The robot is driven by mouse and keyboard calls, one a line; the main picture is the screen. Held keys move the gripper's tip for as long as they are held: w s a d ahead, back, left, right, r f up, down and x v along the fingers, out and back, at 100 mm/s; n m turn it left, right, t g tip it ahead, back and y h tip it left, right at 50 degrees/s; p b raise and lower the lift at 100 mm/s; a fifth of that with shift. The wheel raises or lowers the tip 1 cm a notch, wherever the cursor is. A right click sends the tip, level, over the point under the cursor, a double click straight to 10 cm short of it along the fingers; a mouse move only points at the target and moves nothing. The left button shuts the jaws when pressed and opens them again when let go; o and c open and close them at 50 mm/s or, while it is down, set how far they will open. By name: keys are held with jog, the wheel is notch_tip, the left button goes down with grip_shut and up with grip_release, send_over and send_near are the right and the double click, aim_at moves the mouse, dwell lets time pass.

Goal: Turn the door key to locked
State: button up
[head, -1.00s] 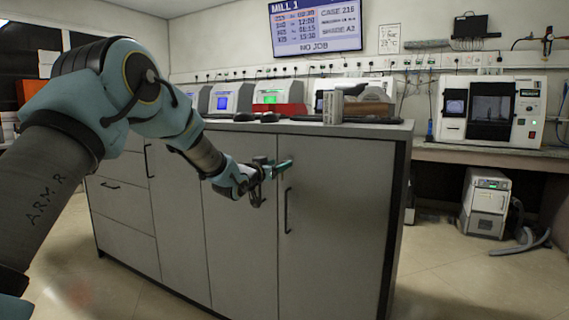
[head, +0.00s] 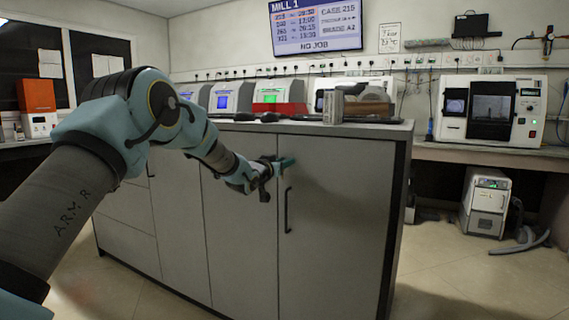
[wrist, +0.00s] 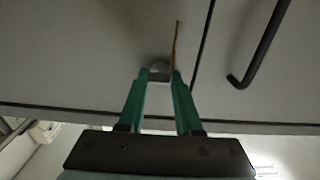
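A thin brownish strip, seemingly the key seen edge-on (wrist: 177,42), stands by the lock in the wrist view. My gripper (wrist: 161,76) has two green fingers pointing at the door, with a gap between their tips. The lock shows between the tips. The strip lies close against the right fingertip; I cannot tell whether they touch. In the head view my gripper (head: 284,163) is at the upper door edge and hides the lock and key.
A dark bar handle (head: 288,210) is on the neighbouring door (head: 340,220); it also shows in the wrist view (wrist: 262,45). The cabinet's worktop (head: 300,126) is just above my gripper and bears several items. The floor in front of the cabinet is clear.

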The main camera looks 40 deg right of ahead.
grip_shut()
jog(key=shift+n, duration=0.3)
jog(key=shift+f+n+b, duration=0.1)
jog(key=shift+n+b, duration=0.55)
jog(key=shift+n, duration=7.95)
